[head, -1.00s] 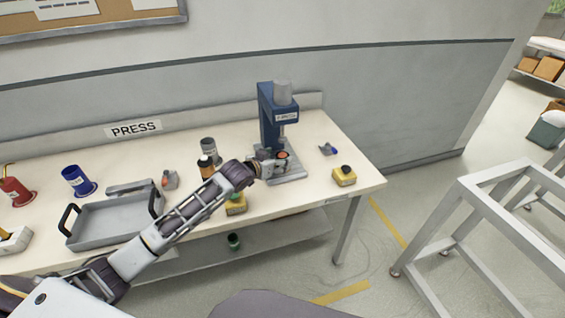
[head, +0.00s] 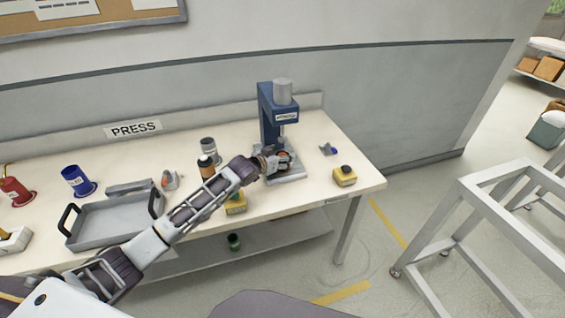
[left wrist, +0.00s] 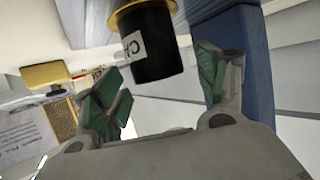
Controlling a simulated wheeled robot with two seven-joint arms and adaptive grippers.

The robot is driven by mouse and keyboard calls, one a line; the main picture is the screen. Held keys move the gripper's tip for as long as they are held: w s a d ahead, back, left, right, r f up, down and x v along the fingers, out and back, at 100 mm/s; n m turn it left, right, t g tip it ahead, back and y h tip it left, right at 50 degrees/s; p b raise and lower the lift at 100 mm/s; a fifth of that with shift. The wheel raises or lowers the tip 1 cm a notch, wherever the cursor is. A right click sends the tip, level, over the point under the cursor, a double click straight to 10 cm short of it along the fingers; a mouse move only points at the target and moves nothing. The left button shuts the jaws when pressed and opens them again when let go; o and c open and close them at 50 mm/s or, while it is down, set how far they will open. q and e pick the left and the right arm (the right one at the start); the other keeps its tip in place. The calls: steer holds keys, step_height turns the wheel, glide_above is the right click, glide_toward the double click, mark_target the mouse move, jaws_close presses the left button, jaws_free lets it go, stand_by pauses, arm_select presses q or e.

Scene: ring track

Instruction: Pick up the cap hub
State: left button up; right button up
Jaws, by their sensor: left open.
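A black cylinder with a white label, partly cut off and starting "CA", and a gold flange shows at the top of the left wrist view (left wrist: 155,45); it looks like the cap hub. In the head view it is mostly hidden by my gripper at the press (head: 270,118), with only an orange and dark part showing. My left gripper (head: 277,161) is at the press base, under the ram. In the left wrist view its green-padded fingers (left wrist: 161,62) are open, one on each side of the black cylinder, with visible gaps. My right gripper is not in view.
A grey tray (head: 112,240) lies on the table at left. Dark bottles (head: 207,165) and a yellow block (head: 236,204) are close to my left arm. Another yellow block (head: 344,177) and a small blue item (head: 328,149) lie right of the press.

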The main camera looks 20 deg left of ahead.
arm_select(q)
steer(key=shift+w+d+f, duration=0.2)
steer(key=shift+w+f, duration=0.1)
steer(key=shift+w, duration=0.3)
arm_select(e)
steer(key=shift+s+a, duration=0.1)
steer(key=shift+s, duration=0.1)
arm_select(q)
steer(key=shift+c, duration=0.2)
steer(key=c, duration=1.3)
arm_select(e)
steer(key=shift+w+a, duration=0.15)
arm_select(q)
steer(key=shift+w+r, duration=0.1)
steer(key=shift+r, duration=0.1)
steer(key=shift+c, duration=0.2)
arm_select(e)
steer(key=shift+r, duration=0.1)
